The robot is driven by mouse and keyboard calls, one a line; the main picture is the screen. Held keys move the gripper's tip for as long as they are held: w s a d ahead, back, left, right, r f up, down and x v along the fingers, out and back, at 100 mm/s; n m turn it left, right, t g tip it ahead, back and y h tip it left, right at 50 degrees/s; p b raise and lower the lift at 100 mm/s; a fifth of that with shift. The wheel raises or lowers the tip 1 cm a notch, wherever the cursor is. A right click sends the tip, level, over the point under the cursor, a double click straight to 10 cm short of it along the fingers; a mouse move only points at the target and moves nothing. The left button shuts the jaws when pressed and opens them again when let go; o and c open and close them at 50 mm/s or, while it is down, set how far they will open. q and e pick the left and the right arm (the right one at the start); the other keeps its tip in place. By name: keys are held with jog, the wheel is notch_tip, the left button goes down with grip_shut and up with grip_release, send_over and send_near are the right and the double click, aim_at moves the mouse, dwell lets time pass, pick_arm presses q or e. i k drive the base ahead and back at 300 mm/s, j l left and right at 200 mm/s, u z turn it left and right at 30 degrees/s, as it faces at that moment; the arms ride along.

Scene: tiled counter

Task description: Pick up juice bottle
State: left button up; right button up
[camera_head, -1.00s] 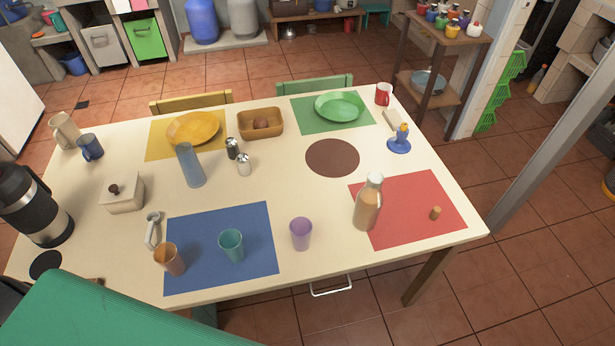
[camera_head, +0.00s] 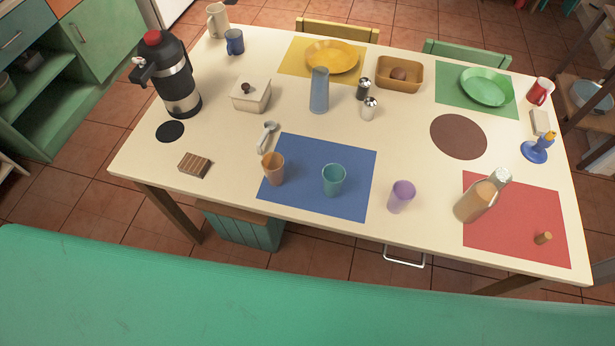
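The juice bottle (camera_head: 476,202), orange-brown with a pale clear neck, stands at the left edge of the red placemat (camera_head: 530,225) on the right part of the cream table. It looks slanted in this view. A small cork-coloured stopper (camera_head: 543,238) lies on the same mat, to the right of the bottle. Neither of my grippers is in view, and nothing touches the bottle.
A purple cup (camera_head: 401,196) stands left of the bottle, and a blue candle holder (camera_head: 537,147) stands behind it. Blue mat (camera_head: 330,205) holds two cups. A green surface (camera_head: 250,290) fills the foreground, with a floor gap before the table (camera_head: 420,228).

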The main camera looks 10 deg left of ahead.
aim_at(483, 195)
jog(key=z, duration=1.2)
